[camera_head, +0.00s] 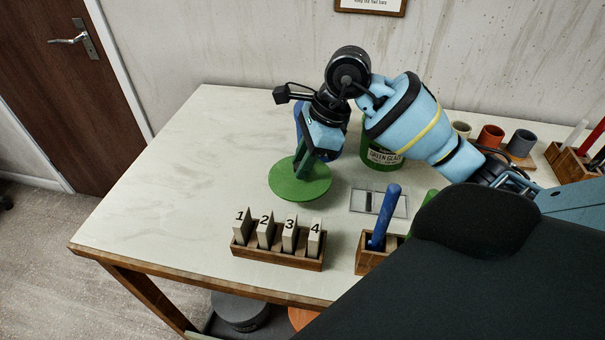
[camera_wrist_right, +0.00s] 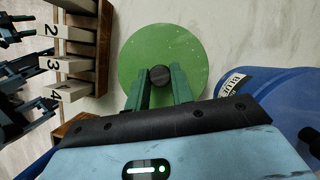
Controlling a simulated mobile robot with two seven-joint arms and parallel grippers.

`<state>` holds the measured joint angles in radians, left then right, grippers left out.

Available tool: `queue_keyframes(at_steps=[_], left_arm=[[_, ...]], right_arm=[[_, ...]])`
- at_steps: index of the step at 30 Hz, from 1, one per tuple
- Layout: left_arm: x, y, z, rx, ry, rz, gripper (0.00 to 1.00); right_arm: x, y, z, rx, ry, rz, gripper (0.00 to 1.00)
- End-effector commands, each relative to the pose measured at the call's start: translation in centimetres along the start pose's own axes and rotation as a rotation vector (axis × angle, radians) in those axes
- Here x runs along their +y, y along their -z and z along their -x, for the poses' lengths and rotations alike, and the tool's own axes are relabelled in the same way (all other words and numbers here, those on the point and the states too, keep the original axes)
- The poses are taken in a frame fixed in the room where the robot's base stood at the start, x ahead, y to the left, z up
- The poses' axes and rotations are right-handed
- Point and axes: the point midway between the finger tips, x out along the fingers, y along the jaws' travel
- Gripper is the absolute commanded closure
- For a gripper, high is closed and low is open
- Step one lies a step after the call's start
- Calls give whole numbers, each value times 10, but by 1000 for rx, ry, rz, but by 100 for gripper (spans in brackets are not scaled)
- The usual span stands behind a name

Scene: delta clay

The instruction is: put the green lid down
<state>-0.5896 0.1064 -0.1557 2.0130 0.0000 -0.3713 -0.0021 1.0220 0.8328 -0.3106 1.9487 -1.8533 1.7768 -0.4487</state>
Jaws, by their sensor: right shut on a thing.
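The green lid (camera_head: 300,182) is a flat round disc with a dark knob. My right gripper (camera_head: 302,172) is shut on its knob, with the fingers pointing down. In the right wrist view the lid (camera_wrist_right: 160,55) shows face on, with the gripper fingers (camera_wrist_right: 161,80) on either side of the knob. The lid is over the pale worktop; I cannot tell whether it touches the surface. A green glaze jar (camera_head: 380,155) stands to the right of the lid, partly hidden by my right arm.
A wooden rack (camera_head: 280,255) with numbered tiles stands in front of the lid. A blue jar (camera_wrist_right: 275,95) is close beside it. A grey plate (camera_head: 379,202) and a wooden holder (camera_head: 370,262) are to the right. The worktop's left side is clear.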

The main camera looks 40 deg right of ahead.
Motion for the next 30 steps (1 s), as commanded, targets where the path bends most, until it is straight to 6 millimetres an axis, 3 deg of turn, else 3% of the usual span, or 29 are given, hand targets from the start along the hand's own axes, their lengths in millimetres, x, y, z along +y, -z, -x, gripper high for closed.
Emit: queue_keyframes(at_steps=[7, 15, 27, 28, 30], left_arm=[[0, 0, 0, 0, 0, 0, 50], [0, 0, 0, -1, 0, 0, 50], [0, -3, -2, -4, -1, 1, 50], [0, -3, -2, -4, -1, 1, 50], [0, -2, -1, -3, 0, 1, 50]], right_arm=[[0, 2, -5, -1, 0, -1, 99], [0, 15, -35, -1, -1, -2, 99], [0, 17, -40, 0, 1, -1, 99], [0, 17, -40, 0, 1, -1, 74], [0, 16, -39, 0, 1, -1, 65]])
